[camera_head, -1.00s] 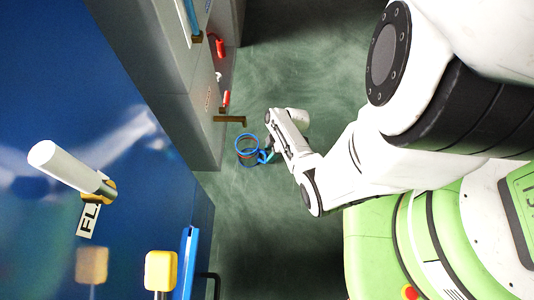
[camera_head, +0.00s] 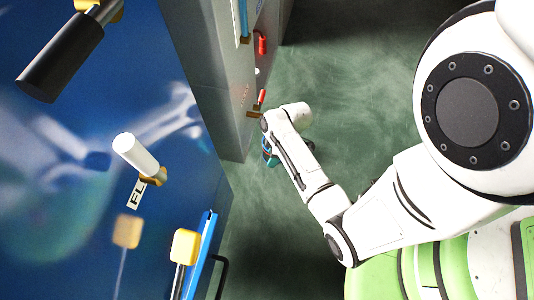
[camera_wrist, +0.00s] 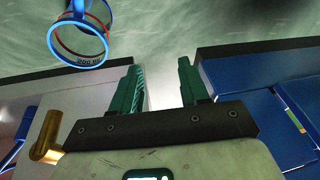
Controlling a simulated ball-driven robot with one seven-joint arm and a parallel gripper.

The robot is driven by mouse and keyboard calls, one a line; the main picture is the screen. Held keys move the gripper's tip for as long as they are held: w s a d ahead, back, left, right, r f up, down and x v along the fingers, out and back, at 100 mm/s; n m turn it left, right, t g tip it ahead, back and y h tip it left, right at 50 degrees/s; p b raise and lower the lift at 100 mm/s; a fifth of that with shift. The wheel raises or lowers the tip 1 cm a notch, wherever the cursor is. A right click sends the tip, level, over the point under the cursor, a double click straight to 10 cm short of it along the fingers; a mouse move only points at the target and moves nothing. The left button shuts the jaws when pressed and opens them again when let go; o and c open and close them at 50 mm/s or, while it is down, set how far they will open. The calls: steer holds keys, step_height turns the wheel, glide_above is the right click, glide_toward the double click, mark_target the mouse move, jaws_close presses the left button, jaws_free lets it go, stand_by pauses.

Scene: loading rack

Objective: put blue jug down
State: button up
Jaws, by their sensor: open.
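The blue jug (camera_wrist: 78,61) shows at the upper left of the wrist view against the green floor, with its round open rim, a red ring and part of its handle visible. The top of the picture cuts it off. My gripper (camera_wrist: 160,68) has its two teal fingers wide apart with nothing between them. The jug lies outside the fingers, up and left of them, with a visible gap. In the head view my arm hides most of that spot, and only a small blue and teal patch shows beside the wrist.
A large blue panel fills the left of the head view, with a white handle (camera_head: 135,154), a black handle (camera_head: 62,57) and a yellow knob (camera_head: 184,246). A grey cabinet (camera_head: 222,95) with red handles stands close to my wrist. Open green floor (camera_head: 350,70) lies right of it.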

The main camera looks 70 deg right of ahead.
steer(key=s+a+r+m+g+h, duration=0.1)
steer(key=a+r+m+h, duration=0.1)
steer(key=a+r, duration=1.2)
steer(key=shift+s+r+m+g, duration=0.25)
steer(key=shift+r+m+g, duration=0.15)
steer(key=shift+r, duration=0.4)
